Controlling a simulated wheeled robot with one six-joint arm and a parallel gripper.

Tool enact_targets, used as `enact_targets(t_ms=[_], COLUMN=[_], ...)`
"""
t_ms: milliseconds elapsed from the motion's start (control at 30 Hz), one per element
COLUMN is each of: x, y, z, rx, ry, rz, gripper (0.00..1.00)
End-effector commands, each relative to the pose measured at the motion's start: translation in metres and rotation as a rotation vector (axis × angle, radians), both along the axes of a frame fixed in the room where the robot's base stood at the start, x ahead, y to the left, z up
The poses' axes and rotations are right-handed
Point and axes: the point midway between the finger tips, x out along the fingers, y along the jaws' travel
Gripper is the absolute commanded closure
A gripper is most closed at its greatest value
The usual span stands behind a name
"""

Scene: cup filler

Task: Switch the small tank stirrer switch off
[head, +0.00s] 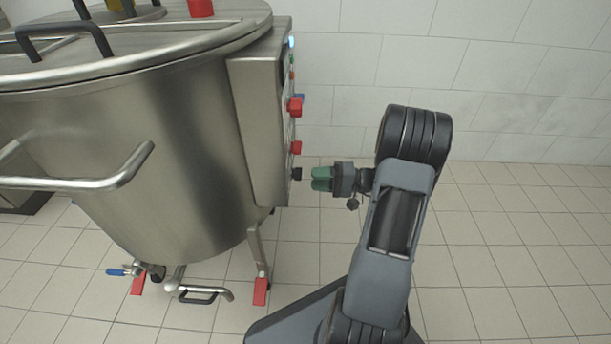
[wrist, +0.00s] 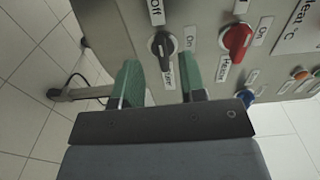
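The stirrer switch is a black knob (wrist: 161,46) low on the control panel, with an "Off" label above it and an "On" label to its right. The label below it is partly hidden by a finger. The knob's bar runs roughly up and down in the wrist view; which label it points to is hard to tell. The knob also shows on the panel's edge in the head view (head: 297,174). My gripper (wrist: 159,66) is open, with green fingers on either side of the knob's lower end, apart from it. In the head view, my gripper (head: 315,179) stands just right of the knob.
A red heater knob (wrist: 237,39) sits right of the black knob, with a blue knob (wrist: 245,97) near it. The steel tank (head: 165,150) carries the control box (head: 258,130). The tiled floor to the right is clear.

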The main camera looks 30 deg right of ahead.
Motion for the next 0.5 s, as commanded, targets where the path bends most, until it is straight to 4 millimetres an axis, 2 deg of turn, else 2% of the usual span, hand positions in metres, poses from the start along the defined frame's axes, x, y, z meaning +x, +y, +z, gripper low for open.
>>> enact_targets(t_ms=[33, 200, 500], x=[-0.006, -0.022, -0.041], y=[-0.011, -0.040, -0.072], z=[0.003, 0.003, 0.001], rx=[0.002, 0.002, 0.000], ry=[0.002, 0.001, 0.001], rz=[-0.004, -0.004, 0.000], gripper=[0.62, 0.62, 0.62])
